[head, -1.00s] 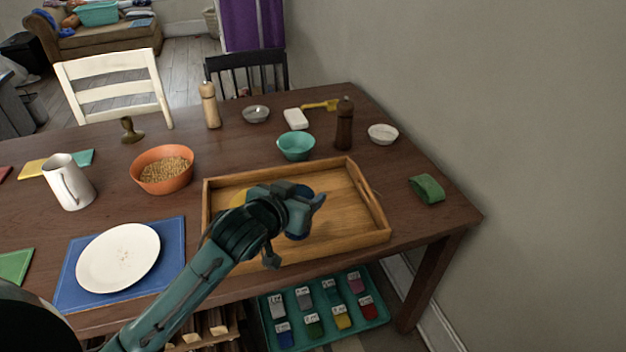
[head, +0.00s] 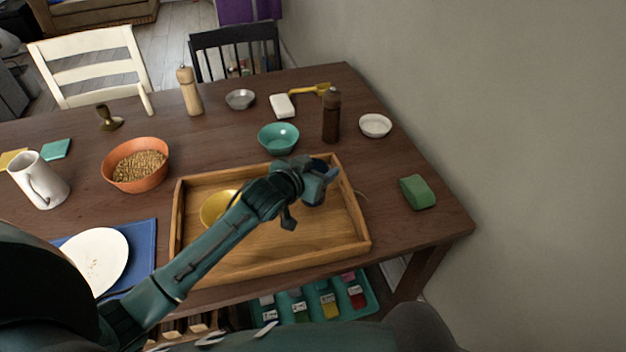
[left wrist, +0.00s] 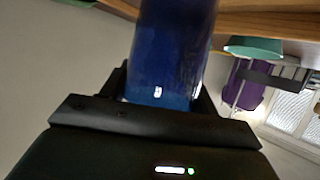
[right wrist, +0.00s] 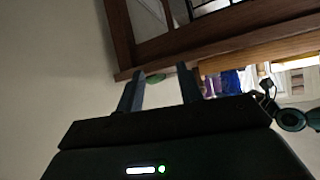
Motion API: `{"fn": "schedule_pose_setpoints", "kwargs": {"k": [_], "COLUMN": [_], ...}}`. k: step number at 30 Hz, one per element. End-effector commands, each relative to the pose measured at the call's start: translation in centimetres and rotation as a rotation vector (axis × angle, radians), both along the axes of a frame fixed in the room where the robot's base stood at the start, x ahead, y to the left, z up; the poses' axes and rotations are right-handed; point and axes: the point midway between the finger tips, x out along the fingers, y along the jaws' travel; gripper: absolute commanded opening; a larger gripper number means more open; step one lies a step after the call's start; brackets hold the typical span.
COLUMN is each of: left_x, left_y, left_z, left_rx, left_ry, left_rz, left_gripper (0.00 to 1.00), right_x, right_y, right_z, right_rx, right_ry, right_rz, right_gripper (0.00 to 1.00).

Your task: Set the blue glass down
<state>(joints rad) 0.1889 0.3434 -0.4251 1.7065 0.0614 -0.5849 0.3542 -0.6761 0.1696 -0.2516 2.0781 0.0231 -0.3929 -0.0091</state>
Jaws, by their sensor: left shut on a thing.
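My left gripper (head: 322,172) is over the right back part of the wooden tray (head: 235,268) in the head view. It is shut on the blue glass (left wrist: 172,50), which fills the top middle of the left wrist view between the fingers. In the head view the gripper mostly hides the glass, and I cannot tell whether its base touches the tray. A yellow bowl (head: 215,208) sits in the tray's left part, partly behind my left arm. My right gripper (right wrist: 160,85) shows in the right wrist view, with its fingers apart and nothing between them.
Behind the tray stand a teal bowl (head: 278,138) and a dark brown mill (head: 331,116). The tray's front right floor is clear.

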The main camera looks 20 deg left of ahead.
Motion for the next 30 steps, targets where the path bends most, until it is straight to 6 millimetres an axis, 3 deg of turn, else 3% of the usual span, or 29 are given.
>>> {"fn": "schedule_pose_setpoints", "kwargs": {"k": [6,19,20,27,30], "left_x": [-0.1,0.0,-0.1,-0.1,-0.1], "left_y": [0.0,0.0,0.0,0.0,0.0], "left_z": [-3.1,-3.8,-3.8,-3.7,-3.7], "left_rx": [0.001,0.0,0.0,0.0,0.0], "left_ry": [0.002,0.0,0.002,0.002,0.002], "left_rz": [0.0,-0.001,-0.001,-0.001,-0.001], "left_gripper": [0.33,0.33,0.63,0.82,0.82], "right_x": [0.2,0.6,0.6,0.6,0.6], "right_y": [0.1,0.2,0.2,0.2,0.2], "right_z": [0.3,0.6,0.6,0.5,0.4], "right_rx": [0.003,0.005,0.005,0.004,0.004], "right_ry": [-0.013,-0.027,-0.027,-0.024,-0.023], "right_rz": [0.003,0.005,0.006,0.006,0.007], "right_gripper": [0.36,0.36,0.36,0.36,0.36]}}
